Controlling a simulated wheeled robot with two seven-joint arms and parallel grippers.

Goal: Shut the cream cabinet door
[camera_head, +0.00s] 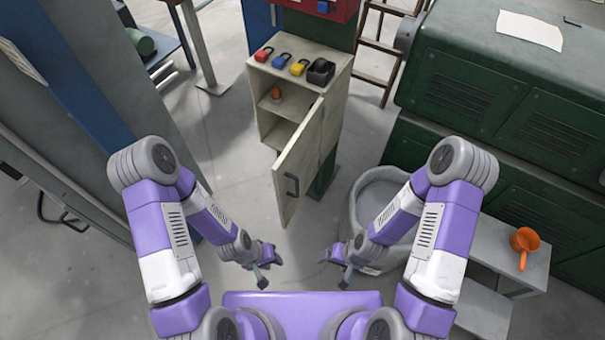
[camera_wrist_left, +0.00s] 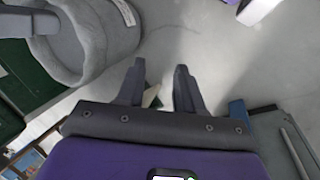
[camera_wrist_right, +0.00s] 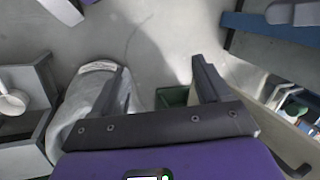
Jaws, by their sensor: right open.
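The cream cabinet (camera_head: 340,62) stands ahead of me in the head view, its shelved inside exposed. Its cream door (camera_head: 304,150) is swung wide open toward me from the right side, with a dark handle (camera_head: 291,185) near its free edge. My left gripper (camera_head: 268,274) is open and empty, below and left of the door. It also shows in the left wrist view (camera_wrist_left: 160,72). My right gripper (camera_head: 336,272) is open and empty, below and right of the door. It also shows in the right wrist view (camera_wrist_right: 160,70). Both grippers are apart from the door.
Red (camera_head: 263,54), blue (camera_head: 280,61) and yellow (camera_head: 298,67) padlocks and a black holder (camera_head: 320,71) sit on the cabinet. An orange item (camera_head: 276,94) is on its shelf. A grey bin (camera_head: 358,205) stands right of the door. Floor left of the door is clear.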

